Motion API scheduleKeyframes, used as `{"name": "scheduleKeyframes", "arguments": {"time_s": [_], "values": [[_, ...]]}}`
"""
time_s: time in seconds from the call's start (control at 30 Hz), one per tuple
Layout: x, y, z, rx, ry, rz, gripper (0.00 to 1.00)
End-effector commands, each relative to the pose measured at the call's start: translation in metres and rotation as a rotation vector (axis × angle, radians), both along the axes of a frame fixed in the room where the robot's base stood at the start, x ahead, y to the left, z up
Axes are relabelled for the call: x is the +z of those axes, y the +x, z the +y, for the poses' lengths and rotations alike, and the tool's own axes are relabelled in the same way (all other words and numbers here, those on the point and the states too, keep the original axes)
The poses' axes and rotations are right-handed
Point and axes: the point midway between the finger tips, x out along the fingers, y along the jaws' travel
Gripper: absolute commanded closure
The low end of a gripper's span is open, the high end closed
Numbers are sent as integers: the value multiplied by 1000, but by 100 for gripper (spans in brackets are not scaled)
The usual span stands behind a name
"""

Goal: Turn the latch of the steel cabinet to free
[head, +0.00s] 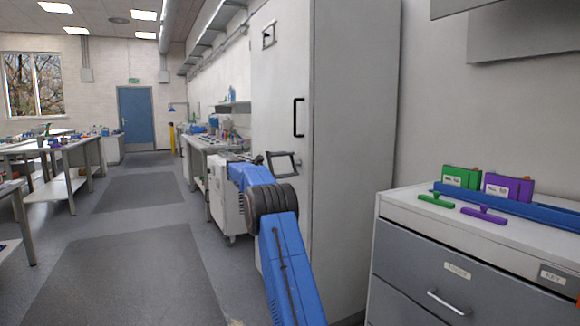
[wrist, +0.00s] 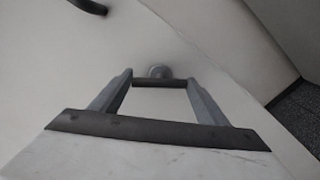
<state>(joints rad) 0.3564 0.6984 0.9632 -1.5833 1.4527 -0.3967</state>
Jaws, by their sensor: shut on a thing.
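The steel cabinet (head: 345,130) is a tall pale-grey box right of centre in the head view, with a dark bar handle (head: 298,117) on its door. My gripper (head: 286,164) is at the door, below that handle. In the wrist view, my gripper (wrist: 160,82) has its two grey fingers toward the door and is shut on the latch, whose dark bar spans between the fingertips. The latch's round grey hub (wrist: 160,71) shows just beyond the bar. The latch is too small to make out in the head view, so its exact angle there is unclear.
A drawer unit (head: 440,240) stands right of the cabinet with a blue tray (head: 535,208), green and purple items on top. A white wheeled cart (head: 228,205) and a bench are left of the cabinet. The aisle floor (head: 130,270) is clear.

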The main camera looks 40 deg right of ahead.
Motion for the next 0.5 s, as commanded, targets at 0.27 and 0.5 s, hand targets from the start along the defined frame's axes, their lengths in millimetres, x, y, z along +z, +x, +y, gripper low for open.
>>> {"name": "scheduleKeyframes", "arguments": {"time_s": [0.27,0.5], "values": [[-8,1,-1,-4,-53,-247,54],[-8,2,-1,-1,-100,-442,54]]}}
